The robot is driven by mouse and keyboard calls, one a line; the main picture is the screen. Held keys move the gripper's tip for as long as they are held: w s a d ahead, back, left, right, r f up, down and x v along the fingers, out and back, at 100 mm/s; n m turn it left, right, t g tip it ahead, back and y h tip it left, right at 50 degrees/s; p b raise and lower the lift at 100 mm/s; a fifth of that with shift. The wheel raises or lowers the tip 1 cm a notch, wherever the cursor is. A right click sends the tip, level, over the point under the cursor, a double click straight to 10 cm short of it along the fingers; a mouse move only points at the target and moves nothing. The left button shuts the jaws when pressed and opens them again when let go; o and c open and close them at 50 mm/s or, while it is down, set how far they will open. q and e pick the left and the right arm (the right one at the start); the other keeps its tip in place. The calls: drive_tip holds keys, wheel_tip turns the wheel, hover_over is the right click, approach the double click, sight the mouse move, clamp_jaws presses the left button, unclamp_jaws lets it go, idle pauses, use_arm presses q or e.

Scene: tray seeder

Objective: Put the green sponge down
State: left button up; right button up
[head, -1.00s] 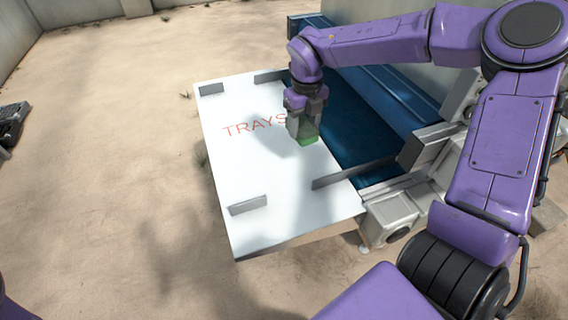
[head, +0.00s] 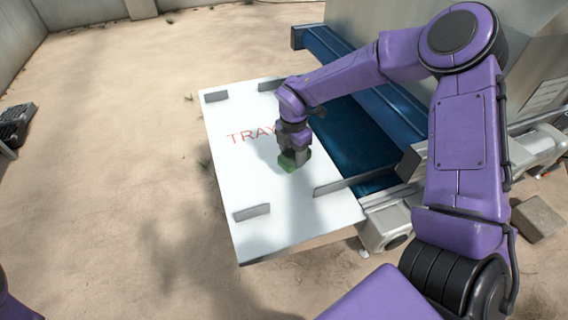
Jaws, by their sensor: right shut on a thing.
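The green sponge (head: 288,163) is a small block at the fingertips of my right gripper (head: 294,156). The gripper points down and is shut on the sponge, hiding part of it. Both are over the white table (head: 250,185), near its middle and beside the red "TRAYS" lettering (head: 249,135), whose last letter is covered by the gripper. I cannot tell whether the sponge touches the white surface. My left gripper is not in view; only a bit of purple shows at the lower left corner.
Low grey guides stand on the white table, one at the front left (head: 252,212) and one at the front right (head: 340,186). A blue conveyor (head: 358,130) adjoins its right side. The white surface left of and in front of the sponge is clear. A grey block (head: 540,218) lies at the right.

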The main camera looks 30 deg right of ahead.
sight(284, 175)
drive_tip(key=f, duration=0.2)
drive_tip(key=a+f, duration=0.1)
drive_tip(key=f, duration=0.1)
drive_tip(key=w+a+f+p, duration=0.1)
drive_tip(key=shift+w+f, duration=0.1)
drive_tip(key=shift+f, duration=0.3)
drive_tip(key=shift+f+b, duration=0.3)
drive_tip(key=o, duration=1.1)
drive_tip(key=shift+r, duration=0.1)
drive_tip(key=shift+r+p, duration=0.4)
drive_tip(key=shift+p, duration=0.05)
wheel_tip(284, 175, up, 10)
drive_tip(key=shift+r+b, duration=0.25)
drive_tip(key=shift+b, duration=0.9)
drive_tip(key=shift+d+r, duration=0.1)
drive_tip(key=shift+r, duration=0.4)
